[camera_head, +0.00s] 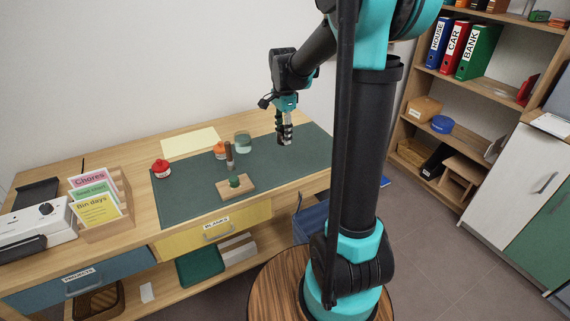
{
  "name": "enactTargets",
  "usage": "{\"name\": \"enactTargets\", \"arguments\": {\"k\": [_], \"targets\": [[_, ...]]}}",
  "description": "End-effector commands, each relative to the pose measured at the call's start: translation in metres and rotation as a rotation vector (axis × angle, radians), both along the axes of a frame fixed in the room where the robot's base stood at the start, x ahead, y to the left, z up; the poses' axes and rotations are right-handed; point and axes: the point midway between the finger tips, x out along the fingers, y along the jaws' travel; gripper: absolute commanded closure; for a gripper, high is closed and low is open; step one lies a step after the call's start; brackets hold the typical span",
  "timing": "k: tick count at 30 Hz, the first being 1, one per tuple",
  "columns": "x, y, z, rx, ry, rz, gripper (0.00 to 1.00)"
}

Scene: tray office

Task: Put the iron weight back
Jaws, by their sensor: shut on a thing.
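My gripper (285,136) hangs above the right part of the dark green desk mat (295,158), pointing down. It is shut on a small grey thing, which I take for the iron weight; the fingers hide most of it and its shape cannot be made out. I see no other iron weight on the desk. A wooden block (220,192) with a green top piece lies at the mat's front middle. A brown-handled tool (229,156) stands just behind it.
A red pot (160,168), an orange jar (220,150) and a glass jar (243,142) stand along the mat's back. A card holder (112,222) and a white device (36,222) are at left. Shelves (470,85) stand right. The mat's right part is clear.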

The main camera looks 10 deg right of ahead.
Motion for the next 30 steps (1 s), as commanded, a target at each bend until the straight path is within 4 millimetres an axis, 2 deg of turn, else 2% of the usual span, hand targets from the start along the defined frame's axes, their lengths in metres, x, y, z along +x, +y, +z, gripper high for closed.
{"name": "enactTargets", "arguments": {"k": [6, 12, 17, 24, 30], "targets": [[0.001, 0.000, -0.051, 0.000, 0.000, 0.000, 1.00], [0.001, 0.000, -0.084, 0.000, 0.000, 0.000, 1.00], [0.000, 0.000, -0.094, 0.000, 0.000, 0.000, 1.00], [0.000, 0.000, -0.123, 0.000, 0.000, 0.000, 1.00], [0.000, 0.000, -0.130, 0.000, 0.000, 0.000, 1.00]]}}
